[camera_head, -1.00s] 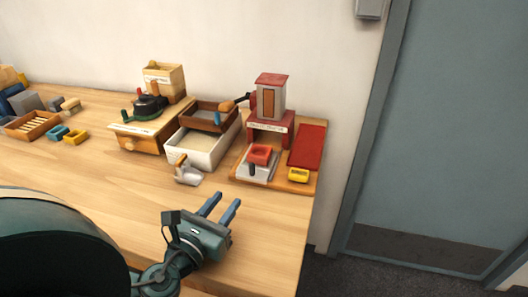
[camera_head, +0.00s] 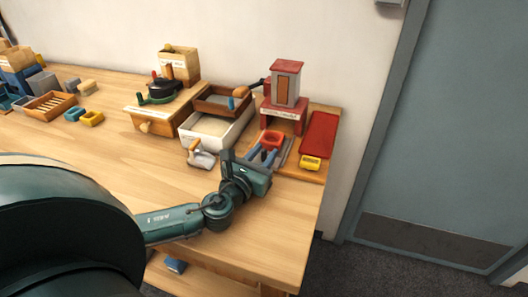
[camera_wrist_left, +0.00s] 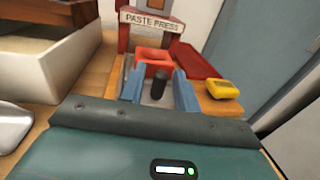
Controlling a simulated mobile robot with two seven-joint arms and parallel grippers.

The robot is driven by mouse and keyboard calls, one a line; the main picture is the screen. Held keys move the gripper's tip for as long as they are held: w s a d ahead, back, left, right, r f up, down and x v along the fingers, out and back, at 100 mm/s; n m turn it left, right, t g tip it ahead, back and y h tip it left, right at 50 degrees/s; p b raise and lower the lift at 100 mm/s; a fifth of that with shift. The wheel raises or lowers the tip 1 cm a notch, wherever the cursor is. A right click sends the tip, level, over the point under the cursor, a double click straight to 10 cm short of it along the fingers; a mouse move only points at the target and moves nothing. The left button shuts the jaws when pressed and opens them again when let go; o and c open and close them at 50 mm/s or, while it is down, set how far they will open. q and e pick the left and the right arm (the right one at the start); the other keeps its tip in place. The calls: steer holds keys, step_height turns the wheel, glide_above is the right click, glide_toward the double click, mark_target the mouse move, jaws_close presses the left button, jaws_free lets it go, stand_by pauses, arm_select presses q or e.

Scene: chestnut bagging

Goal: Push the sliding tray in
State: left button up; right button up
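The paste press (camera_head: 284,88) is a red and grey tower on a wooden board at the right end of the table; its label shows in the wrist view (camera_wrist_left: 152,21). Its grey sliding tray (camera_head: 285,152) sticks out in front, carrying a red square cup (camera_head: 271,139). The cup also shows in the wrist view (camera_wrist_left: 154,60). A black upright knob (camera_wrist_left: 159,85) stands at the tray's near end. My left gripper (camera_head: 262,154) is open, its blue fingers on either side of the knob, apparently with gaps. In the wrist view the gripper (camera_wrist_left: 159,88) faces the press. My right gripper is not in view.
A red mat (camera_head: 318,134) and a yellow block (camera_head: 311,163) lie right of the tray. A white bin (camera_head: 215,140), a metal scoop (camera_head: 203,159) and a wooden drawer box (camera_head: 150,125) are to the left. The table front is clear.

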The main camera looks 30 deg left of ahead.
arm_select(q)
steer(key=shift+w, duration=0.3)
steer(key=shift+c, duration=0.5)
jaws_close()
